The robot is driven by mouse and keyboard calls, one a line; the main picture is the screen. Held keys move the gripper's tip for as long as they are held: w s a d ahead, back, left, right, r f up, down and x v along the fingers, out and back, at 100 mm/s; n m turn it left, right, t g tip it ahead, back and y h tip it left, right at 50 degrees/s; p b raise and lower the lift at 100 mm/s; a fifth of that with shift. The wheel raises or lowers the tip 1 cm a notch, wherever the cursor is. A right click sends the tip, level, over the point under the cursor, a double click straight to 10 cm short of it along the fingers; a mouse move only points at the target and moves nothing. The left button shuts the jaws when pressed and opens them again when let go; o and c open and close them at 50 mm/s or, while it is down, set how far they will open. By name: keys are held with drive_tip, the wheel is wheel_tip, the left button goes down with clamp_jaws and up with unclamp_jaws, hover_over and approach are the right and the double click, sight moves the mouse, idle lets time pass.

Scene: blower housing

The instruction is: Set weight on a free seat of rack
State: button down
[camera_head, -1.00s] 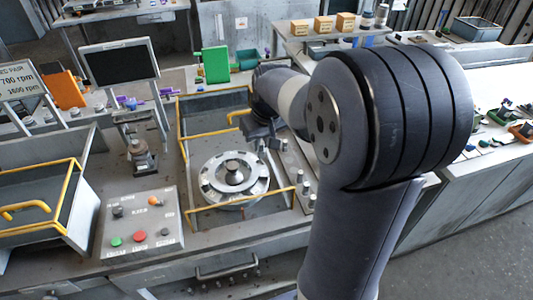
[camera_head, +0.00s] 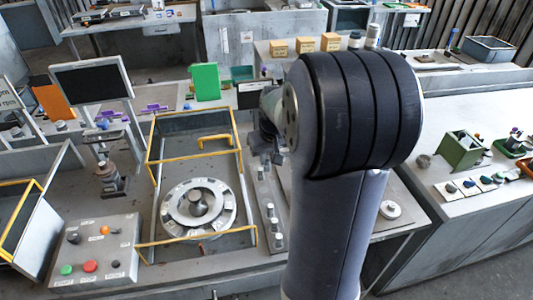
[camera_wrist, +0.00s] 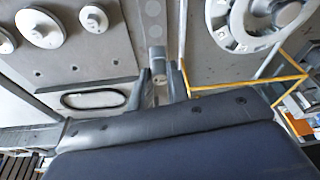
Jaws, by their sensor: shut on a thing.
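My gripper (camera_wrist: 160,76) is shut on a small grey metal cylinder, the weight (camera_wrist: 157,60), which stands out between the fingertips in the wrist view. The rack (camera_wrist: 152,12) is a narrow grey strip with round seats, beyond the weight in that view; the seats in sight look empty. In the head view the rack (camera_head: 262,190) runs along the right side of the yellow-railed bay, with several small cylinders on its near part. My gripper (camera_head: 275,150) is near its far end there. The held weight cannot be made out in the head view, and my arm hides part of the area.
A round slotted rotor (camera_head: 225,208) sits in the bay with yellow rails (camera_head: 190,239), left of the rack. A button box (camera_head: 95,255) stands at the front left. Pale discs (camera_wrist: 42,28) lie on the plate on the rack's other side.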

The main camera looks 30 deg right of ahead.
wheel_tip(320, 180, down, 13)
drive_tip(key=b, duration=0.9)
drive_tip(key=shift+f+b, duration=0.2)
drive_tip(key=shift+b, duration=0.1)
idle(0.9)
drive_tip(key=shift+f+b, duration=0.3)
drive_tip(key=shift+f, duration=0.1)
drive_tip(key=shift+f, duration=0.25)
drive_tip(key=shift+f+b, duration=0.25)
drive_tip(key=shift+b, duration=0.15)
idle(0.4)
drive_tip(key=c, duration=1.3)
unclamp_jaws()
drive_tip(key=shift+r, duration=0.1)
